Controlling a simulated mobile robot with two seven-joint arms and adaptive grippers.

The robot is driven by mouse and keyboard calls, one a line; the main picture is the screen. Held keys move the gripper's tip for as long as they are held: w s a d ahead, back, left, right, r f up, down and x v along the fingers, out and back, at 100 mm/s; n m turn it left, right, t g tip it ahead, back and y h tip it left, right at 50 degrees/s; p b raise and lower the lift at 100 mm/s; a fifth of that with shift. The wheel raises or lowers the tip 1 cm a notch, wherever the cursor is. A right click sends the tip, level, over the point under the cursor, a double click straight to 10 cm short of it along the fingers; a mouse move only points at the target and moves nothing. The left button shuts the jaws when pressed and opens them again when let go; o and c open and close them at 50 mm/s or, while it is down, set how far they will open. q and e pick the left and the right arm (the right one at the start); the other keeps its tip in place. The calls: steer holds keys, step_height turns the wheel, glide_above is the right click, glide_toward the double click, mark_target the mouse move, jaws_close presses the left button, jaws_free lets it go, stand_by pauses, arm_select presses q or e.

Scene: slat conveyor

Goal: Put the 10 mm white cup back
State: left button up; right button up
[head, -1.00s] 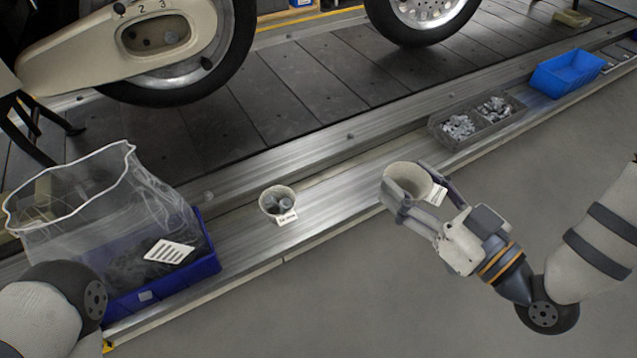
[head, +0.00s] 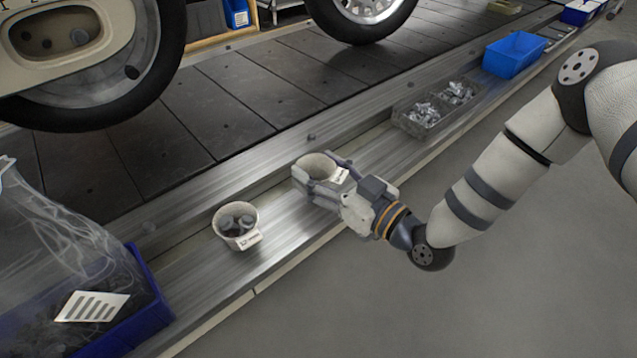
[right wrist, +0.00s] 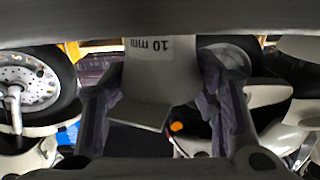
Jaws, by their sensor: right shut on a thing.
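The 10 mm white cup (head: 316,166) is held in my right gripper (head: 322,178), over the metal ledge (head: 282,222) beside the conveyor. I cannot tell whether its base touches the ledge. In the right wrist view the cup (right wrist: 160,85) sits between both fingers, and its label reads 10 mm upside down. The inside of the cup that shows looks empty. A second white cup (head: 228,241) with dark round parts and a label stands on the ledge to the left. My left gripper is not in view.
A clear divided bin (head: 403,122) of metal parts and a blue bin (head: 513,56) stand farther right on the ledge. A blue crate (head: 140,322) with a clear bag is at lower left. The ledge between the two cups is clear.

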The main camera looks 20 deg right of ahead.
step_height(320, 180, down, 2)
steer(key=shift+f, duration=0.1)
steer(key=shift+r, duration=0.25)
steer(key=shift+f, duration=0.2)
steer(key=o, duration=1.2)
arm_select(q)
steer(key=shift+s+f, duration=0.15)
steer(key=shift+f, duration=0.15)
arm_select(e)
steer(key=shift+r, duration=0.15)
steer(key=shift+s+d+r, duration=0.15)
steer(key=shift+s, duration=0.15)
arm_select(q)
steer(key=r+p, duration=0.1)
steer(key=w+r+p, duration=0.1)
steer(key=p, duration=0.1)
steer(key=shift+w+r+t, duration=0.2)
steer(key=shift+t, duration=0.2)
arm_select(e)
steer(key=v, duration=1.1)
steer(key=shift+s+d, duration=0.1)
steer(key=shift+s, duration=0.1)
